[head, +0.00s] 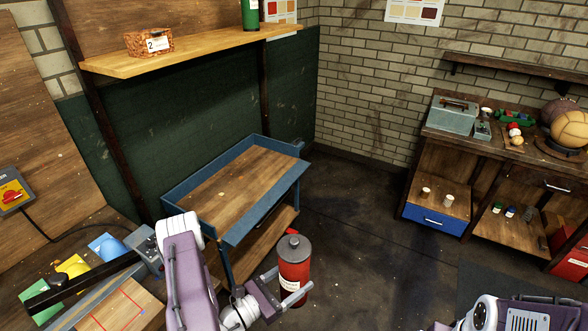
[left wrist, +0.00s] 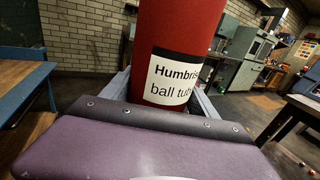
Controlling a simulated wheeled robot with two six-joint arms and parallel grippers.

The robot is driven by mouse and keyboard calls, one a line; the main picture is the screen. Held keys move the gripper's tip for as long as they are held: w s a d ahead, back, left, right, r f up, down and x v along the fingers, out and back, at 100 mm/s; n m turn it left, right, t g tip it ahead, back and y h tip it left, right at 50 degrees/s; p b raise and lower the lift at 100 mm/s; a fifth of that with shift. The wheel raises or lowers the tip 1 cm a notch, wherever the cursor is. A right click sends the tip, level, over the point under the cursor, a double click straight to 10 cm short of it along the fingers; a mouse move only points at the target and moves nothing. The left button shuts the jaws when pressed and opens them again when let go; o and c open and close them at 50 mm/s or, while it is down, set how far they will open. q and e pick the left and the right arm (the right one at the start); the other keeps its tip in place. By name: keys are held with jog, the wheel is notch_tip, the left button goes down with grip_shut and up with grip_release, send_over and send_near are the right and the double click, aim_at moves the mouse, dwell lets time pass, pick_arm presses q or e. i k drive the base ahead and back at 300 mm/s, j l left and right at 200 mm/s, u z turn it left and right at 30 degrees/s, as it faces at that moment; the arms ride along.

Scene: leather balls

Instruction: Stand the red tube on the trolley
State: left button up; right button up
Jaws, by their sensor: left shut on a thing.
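The red tube (head: 294,268) has a grey lid and a white label, and stands upright between the fingers of my left gripper (head: 287,290). In the left wrist view the red tube (left wrist: 172,55) fills the middle, with its label reading "Humbris... ball tub..." facing the camera; its top is cut off. My left gripper is shut on it.
A workbench at the left holds coloured leather pieces (head: 72,267). A wooden shelf (head: 190,50) hangs above the trolley with a basket (head: 149,43). A cabinet with balls (head: 570,130) stands at the right. The dark floor (head: 360,215) between is clear.

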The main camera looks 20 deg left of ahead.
aim_at(237, 185)
jog(key=i+u, duration=0.1)
jog(key=i, duration=0.35)
jog(key=i+l+u, duration=0.15)
jog(key=i, duration=0.25)
jog(key=i+l+u, duration=0.1)
jog(key=i, duration=0.3)
jog(key=i+l+u, duration=0.15)
jog(key=i, duration=0.25)
jog(key=i+j+u, duration=0.15)
jog(key=i+u, duration=0.25)
jog(key=i+j+u, duration=0.1)
jog(key=i+u, duration=0.15)
jog(key=u, duration=0.2)
jog(key=i+u, duration=0.4)
jog(key=i+j+z, duration=0.1)
jog(key=i+j, duration=0.15)
